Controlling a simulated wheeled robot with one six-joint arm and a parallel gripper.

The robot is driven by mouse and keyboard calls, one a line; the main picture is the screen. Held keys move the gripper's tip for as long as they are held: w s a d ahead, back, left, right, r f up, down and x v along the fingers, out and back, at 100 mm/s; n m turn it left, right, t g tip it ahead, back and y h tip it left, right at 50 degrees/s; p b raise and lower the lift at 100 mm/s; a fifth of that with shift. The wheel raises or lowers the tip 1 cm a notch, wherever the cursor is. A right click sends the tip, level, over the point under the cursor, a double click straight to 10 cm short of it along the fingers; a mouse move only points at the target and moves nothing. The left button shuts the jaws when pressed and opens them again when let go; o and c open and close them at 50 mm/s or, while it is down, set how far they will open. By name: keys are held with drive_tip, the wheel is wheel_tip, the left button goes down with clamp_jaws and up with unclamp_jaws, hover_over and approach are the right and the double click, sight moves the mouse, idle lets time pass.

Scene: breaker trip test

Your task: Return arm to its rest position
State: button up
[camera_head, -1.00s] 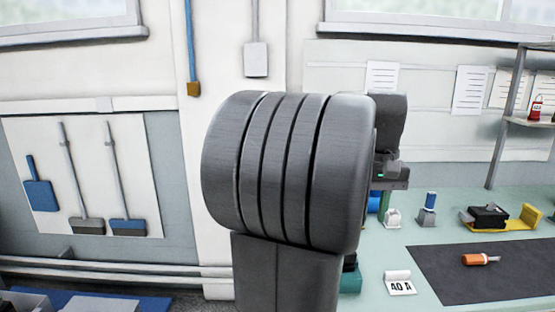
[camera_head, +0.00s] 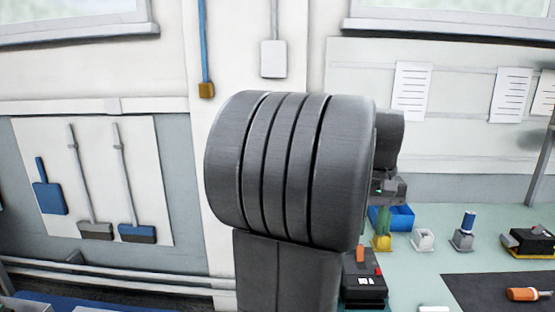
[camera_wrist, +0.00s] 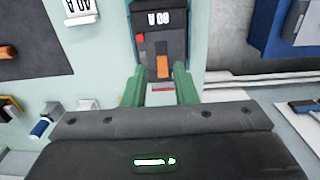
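My gripper (camera_wrist: 161,84) shows in the wrist view with its two green fingers spread apart and nothing held between them. Beyond the fingertips is a dark breaker unit (camera_wrist: 175,42) with an orange lever, a red button and a white label. The lever appears in line with the gap between the fingers; I cannot tell the distance. In the head view the breaker (camera_head: 366,288) is on the bench at the lower middle, partly hidden by my dark arm. My arm is raised and fills the middle of that view, hiding most of the gripper.
The pale green bench (camera_head: 410,265) holds a blue bin (camera_head: 398,217), a blue-topped item (camera_head: 467,226), and an orange-handled tool (camera_head: 527,294) on a dark mat (camera_head: 470,290). A white label stand (camera_wrist: 80,10) is beside the breaker. A tool board (camera_head: 60,230) hangs at left.

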wheel_tip(320, 180, down, 6)
drive_tip(key=shift+w+r+b, duration=0.1)
drive_tip(key=shift+w+b, duration=0.05)
drive_tip(key=shift+b, duration=0.15)
